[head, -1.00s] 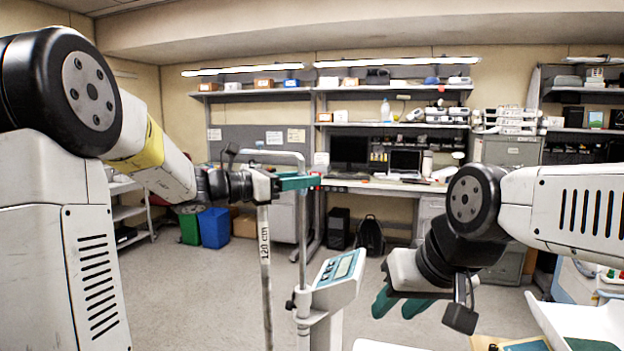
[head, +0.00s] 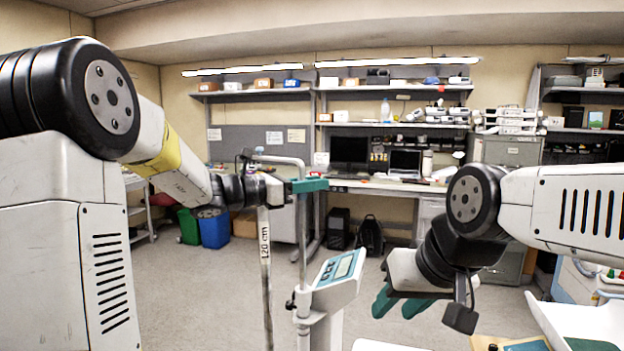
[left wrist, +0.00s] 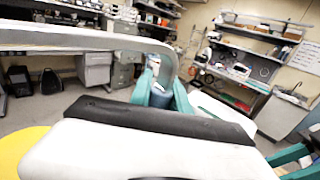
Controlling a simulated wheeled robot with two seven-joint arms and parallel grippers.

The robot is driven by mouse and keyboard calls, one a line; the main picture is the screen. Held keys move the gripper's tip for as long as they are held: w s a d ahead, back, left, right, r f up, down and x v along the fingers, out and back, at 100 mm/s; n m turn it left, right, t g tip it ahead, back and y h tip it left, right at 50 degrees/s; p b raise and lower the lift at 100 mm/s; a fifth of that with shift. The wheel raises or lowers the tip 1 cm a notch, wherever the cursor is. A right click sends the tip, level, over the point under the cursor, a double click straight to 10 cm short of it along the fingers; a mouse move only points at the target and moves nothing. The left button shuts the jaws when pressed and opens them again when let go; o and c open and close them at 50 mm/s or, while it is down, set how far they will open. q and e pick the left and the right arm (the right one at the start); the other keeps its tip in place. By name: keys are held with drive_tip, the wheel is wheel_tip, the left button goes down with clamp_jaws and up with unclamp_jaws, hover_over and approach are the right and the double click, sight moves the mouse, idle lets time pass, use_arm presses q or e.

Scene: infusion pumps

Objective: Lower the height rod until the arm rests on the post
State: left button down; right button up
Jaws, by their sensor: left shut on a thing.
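The height rod (head: 302,230) is a thin grey upright on the scale; its top bends left into a horizontal arm (head: 275,159). The bent top also shows in the left wrist view (left wrist: 80,37). My left gripper (head: 309,185), with teal fingers, is shut on the rod below the bend; the fingers (left wrist: 163,92) lie either side of it in the left wrist view. The post (head: 265,280), a pale pole marked 120 cm, stands left of the rod. Its top is hidden behind my left gripper, and the arm is above it. My right gripper (head: 402,303) is open and empty at the right.
The scale's display head (head: 338,272) stands just right of the rod. A wooden board and white tray (head: 580,322) are at the lower right. A workbench (head: 388,186) with shelves, a blue bin (head: 214,228) and a backpack (head: 369,235) are behind. The floor left of the post is clear.

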use_arm(q)
wheel_tip(320, 180, down, 8)
drive_tip(key=shift+f, duration=0.15)
drive_tip(key=c, duration=1.2)
unclamp_jaws()
drive_tip(key=shift+c, duration=0.2)
drive_tip(key=shift+a, duration=0.1)
drive_tip(key=v, duration=0.7)
drive_tip(key=shift+s+a, duration=0.15)
drive_tip(key=shift+a, duration=0.15)
drive_tip(key=shift+a, duration=0.1)
